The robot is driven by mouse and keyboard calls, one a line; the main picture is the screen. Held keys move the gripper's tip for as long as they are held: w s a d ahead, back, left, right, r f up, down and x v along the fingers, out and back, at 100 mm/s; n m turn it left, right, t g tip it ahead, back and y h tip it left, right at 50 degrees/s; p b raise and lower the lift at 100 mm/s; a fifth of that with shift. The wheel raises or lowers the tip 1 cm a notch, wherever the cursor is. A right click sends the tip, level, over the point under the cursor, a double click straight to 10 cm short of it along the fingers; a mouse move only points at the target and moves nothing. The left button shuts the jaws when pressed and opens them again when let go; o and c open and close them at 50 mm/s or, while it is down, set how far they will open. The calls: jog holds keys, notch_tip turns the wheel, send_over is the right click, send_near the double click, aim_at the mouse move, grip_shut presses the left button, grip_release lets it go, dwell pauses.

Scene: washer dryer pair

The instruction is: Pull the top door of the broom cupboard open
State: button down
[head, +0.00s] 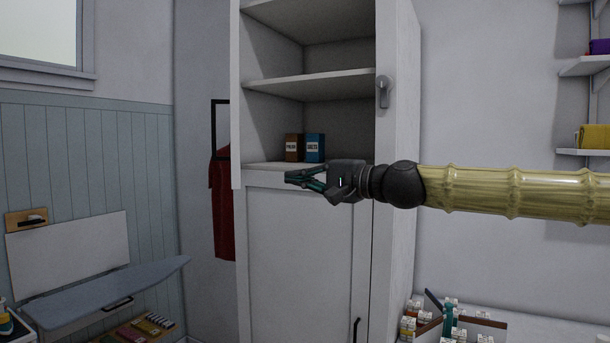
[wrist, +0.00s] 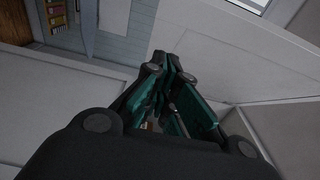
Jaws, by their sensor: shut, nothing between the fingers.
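The broom cupboard (head: 300,260) is tall and white and stands in the middle of the head view. Its upper compartment is uncovered, with shelves showing. A narrow white panel, which looks like the top door (head: 236,100), shows nearly edge-on at the left side of the opening, swung out. A grey lever handle (head: 383,91) is on the right front upright. My gripper (head: 288,179) is shut and empty, in front of the lower edge of the opening, pointing left. Its fingers also show in the wrist view (wrist: 172,65). It appears apart from the door.
A brown box (head: 294,147) and a blue box (head: 315,148) stand inside on the compartment floor. The lower door has a dark handle (head: 356,329). An ironing board (head: 110,290) is at left; a crate of bottles (head: 450,325) is at lower right.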

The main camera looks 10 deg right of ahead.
jog(key=w+a+p, duration=0.4)
jog(key=a+p, duration=0.1)
jog(key=a, duration=0.4)
jog(key=shift+w, duration=0.15)
jog(key=shift+a, duration=0.1)
jog(key=shift+a, duration=0.15)
